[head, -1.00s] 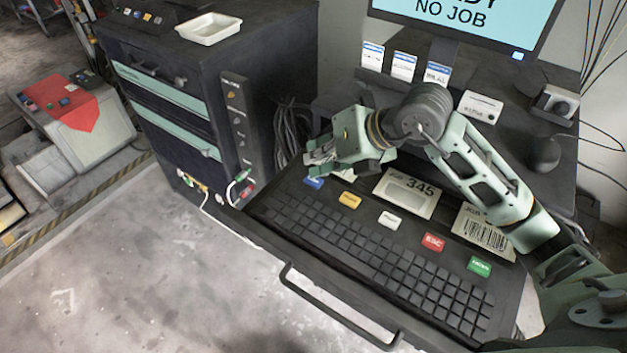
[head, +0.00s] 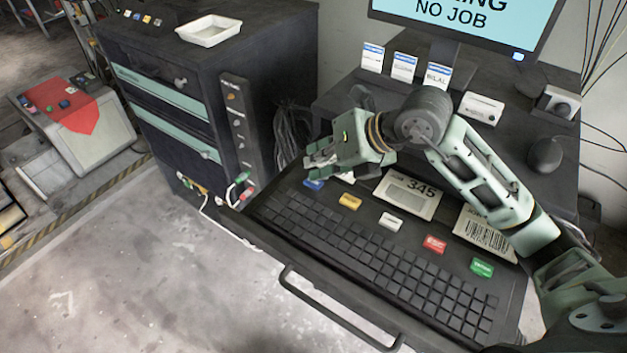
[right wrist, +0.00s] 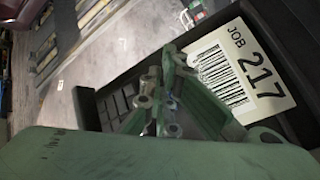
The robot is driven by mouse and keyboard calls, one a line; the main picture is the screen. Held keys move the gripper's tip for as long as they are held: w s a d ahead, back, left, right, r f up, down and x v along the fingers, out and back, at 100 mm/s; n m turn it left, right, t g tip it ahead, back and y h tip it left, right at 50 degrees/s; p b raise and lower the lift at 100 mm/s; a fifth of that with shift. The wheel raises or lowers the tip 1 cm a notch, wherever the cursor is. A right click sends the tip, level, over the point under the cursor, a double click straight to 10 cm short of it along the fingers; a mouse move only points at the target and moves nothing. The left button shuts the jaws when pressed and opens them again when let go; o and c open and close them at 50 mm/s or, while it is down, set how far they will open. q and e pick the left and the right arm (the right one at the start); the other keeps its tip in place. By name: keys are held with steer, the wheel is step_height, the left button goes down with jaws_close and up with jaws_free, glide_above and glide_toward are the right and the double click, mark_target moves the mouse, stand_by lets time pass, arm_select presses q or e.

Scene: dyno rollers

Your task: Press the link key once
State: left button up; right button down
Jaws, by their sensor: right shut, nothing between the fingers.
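The keyboard (head: 375,255) has a row of coloured keys along its back: a blue key (head: 313,184), a yellow key (head: 350,201), a white key (head: 391,221), a red key (head: 434,244) and a green key (head: 481,267). I cannot read the blue key's label; it is the leftmost and partly hidden by my right gripper (head: 314,158). That gripper is shut and empty, its fingertips at or just above the blue key; contact cannot be told. It also shows in the right wrist view (right wrist: 165,103). The screen (head: 465,12) reads "...ING" over "NO JOB". My left gripper is out of view.
A job 345 card (head: 409,195) and a barcode card (head: 484,232) lie behind the keys. A job 217 card (right wrist: 240,70) shows in the right wrist view. A dark cabinet (head: 160,75) stands at left, and a handle bar (head: 335,310) runs along the front.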

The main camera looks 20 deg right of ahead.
stand_by(0.5)
steer(key=shift+r+p, duration=0.4)
steer(key=shift+r, duration=0.3)
steer(key=shift+r, duration=0.1)
step_height(320, 180, up, 5)
steer(key=p, duration=0.3)
stand_by(0.7)
